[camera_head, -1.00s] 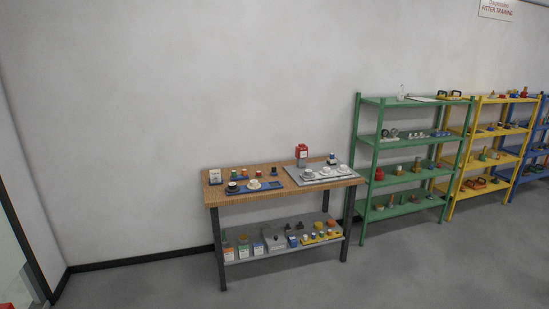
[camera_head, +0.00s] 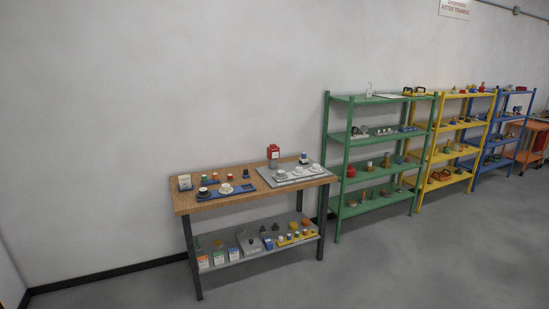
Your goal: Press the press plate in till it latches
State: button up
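I cannot make out a press plate for certain at this distance. Small fittings stand on the wooden workbench (camera_head: 184,206). Several white round pieces sit on a grey board (camera_head: 264,178) at its right end. A blue tray (camera_head: 240,190) with small round pieces lies at its left part. A red box (camera_head: 273,152) stands at the back of the bench. My gripper is not in view.
Under the bench top is a lower shelf (camera_head: 222,249) with boxes and small parts. Green (camera_head: 337,170), yellow (camera_head: 425,165) and blue (camera_head: 502,130) shelf racks stand to the right along the wall. The grey floor (camera_head: 420,260) in front is clear.

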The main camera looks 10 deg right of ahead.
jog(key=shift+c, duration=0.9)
